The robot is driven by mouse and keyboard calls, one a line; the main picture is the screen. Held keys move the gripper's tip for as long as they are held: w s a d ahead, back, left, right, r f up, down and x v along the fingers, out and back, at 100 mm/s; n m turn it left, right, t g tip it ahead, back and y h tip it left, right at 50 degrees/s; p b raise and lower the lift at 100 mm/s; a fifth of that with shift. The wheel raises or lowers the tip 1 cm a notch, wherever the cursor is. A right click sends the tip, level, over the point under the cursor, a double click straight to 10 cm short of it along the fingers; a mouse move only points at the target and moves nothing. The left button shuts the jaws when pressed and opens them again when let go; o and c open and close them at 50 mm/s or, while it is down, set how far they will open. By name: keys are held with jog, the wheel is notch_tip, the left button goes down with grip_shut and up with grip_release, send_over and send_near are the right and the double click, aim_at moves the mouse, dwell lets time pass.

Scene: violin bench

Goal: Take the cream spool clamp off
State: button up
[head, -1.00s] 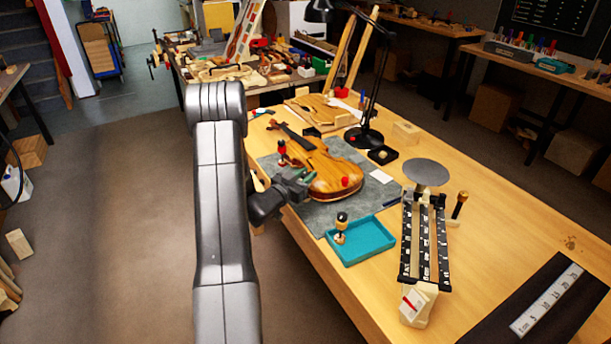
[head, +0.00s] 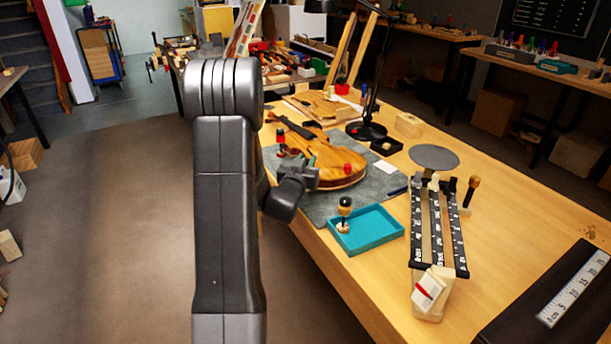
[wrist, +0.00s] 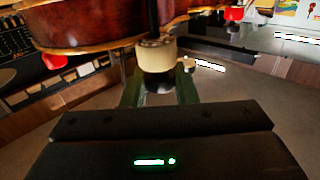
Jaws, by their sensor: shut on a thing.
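The violin (head: 330,160) lies on a grey mat on the bench; its reddish edge (wrist: 85,40) spans the upper left of the wrist view. The cream spool clamp (wrist: 156,56) stands at that edge, a pale cylinder on a dark rod. My gripper (wrist: 159,92) has its green fingers closed on the clamp's lower part. I cannot tell whether the clamp still grips the violin edge. In the head view my gripper (head: 309,164) is at the violin's near left side, and the cream clamp is not clearly visible there. Red clamps (head: 347,168) sit on the violin.
A black lamp (head: 366,130) stands behind the violin.

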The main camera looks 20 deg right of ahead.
jog(key=shift+f+n+t+y+b, duration=0.25)
jog(key=shift+n+t+y+b, duration=0.8)
jog(key=shift+b, duration=1.05)
jog(key=shift+y+b, duration=0.3)
jog(key=shift+y, duration=0.05)
jog(key=shift+r+n+y+b, duration=0.25)
jog(key=shift+n+y+b, duration=0.1)
jog(key=shift+y+b, duration=0.15)
jog(key=o, duration=1)
jog(key=b+v, duration=0.1)
jog(key=v, duration=1.3)
jog(key=shift+f, duration=0.2)
jog(key=shift+w, duration=0.1)
